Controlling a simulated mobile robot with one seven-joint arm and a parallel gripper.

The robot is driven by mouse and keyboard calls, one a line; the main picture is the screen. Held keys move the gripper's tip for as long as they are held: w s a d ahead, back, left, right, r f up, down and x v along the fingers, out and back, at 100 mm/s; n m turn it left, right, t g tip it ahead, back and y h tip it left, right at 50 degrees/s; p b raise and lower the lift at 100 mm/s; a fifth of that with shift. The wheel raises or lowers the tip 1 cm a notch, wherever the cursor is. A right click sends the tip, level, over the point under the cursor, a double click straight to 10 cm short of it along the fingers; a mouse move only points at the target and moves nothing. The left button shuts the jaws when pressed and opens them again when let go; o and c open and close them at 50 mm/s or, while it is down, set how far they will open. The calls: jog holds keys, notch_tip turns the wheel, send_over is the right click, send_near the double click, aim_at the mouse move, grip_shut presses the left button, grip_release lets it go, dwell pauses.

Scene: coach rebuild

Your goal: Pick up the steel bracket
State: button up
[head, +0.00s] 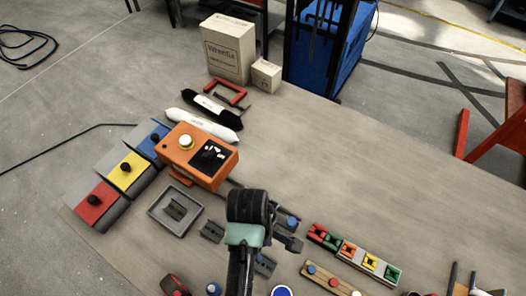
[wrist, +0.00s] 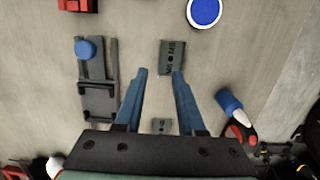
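A dark grey steel bracket (wrist: 172,57) with faint markings lies on the table in the wrist view, just ahead of my fingertips. In the head view a grey bracket (head: 266,264) lies right of my arm. My gripper (wrist: 160,72) is open and empty, its two blue-grey fingers apart; I cannot tell its height over the table. A second small grey piece (wrist: 161,126) shows between the fingers, near the palm. In the head view another grey bracket (head: 211,231) lies left of my gripper (head: 285,243), and a similar grey piece (head: 175,211) lies in a grey tray (head: 157,221).
A grey fixture with a blue knob (wrist: 97,75) lies left of the fingers. A blue, red and black tool (wrist: 236,118) lies to the right. A blue disc (wrist: 204,11) is above. An orange box (head: 197,156) stands behind.

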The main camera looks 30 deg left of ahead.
aim_at(267, 257)
jog(key=shift+d+f+p, duration=0.2)
jog(key=shift+f+p, duration=0.05)
jog(key=shift+f, duration=0.65)
jog(key=shift+d+f+p, duration=0.15)
jog(key=shift+f+p, duration=0.1)
jog(key=shift+f, duration=0.7)
jog(key=shift+d+f+p, duration=0.2)
jog(key=shift+f+p, duration=0.05)
jog(key=shift+f, duration=0.65)
grip_shut()
